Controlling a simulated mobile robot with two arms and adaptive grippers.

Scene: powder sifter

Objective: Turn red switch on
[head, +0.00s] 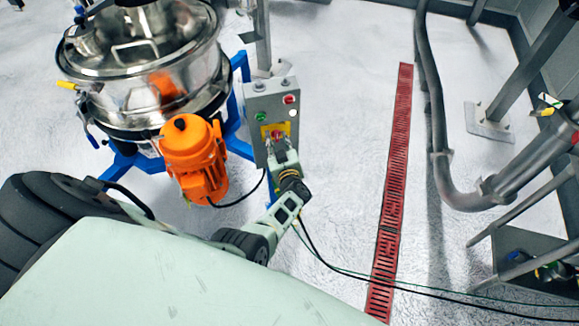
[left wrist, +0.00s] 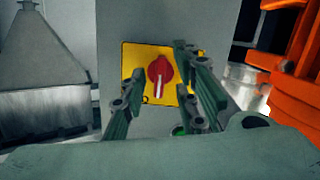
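The red switch (left wrist: 160,70) is a round rotary knob with a pale pointer, on a yellow plate (left wrist: 132,58) on the front of a grey control box (head: 257,103). In the left wrist view the pointer points down in the picture. In the head view my left gripper (head: 278,142) is right in front of the yellow plate (head: 284,127) and mostly hides the knob. In the left wrist view my left gripper (left wrist: 160,76) is open, its fingers on either side of the knob; I cannot tell whether they touch it. My right gripper is not in view.
The box also carries a red button (head: 289,99), a green button (head: 261,117) and a white one (head: 292,112). An orange motor (head: 195,160) and the steel sifter (head: 140,75) stand left of it. Open floor with a red drain grate (head: 395,170) lies right.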

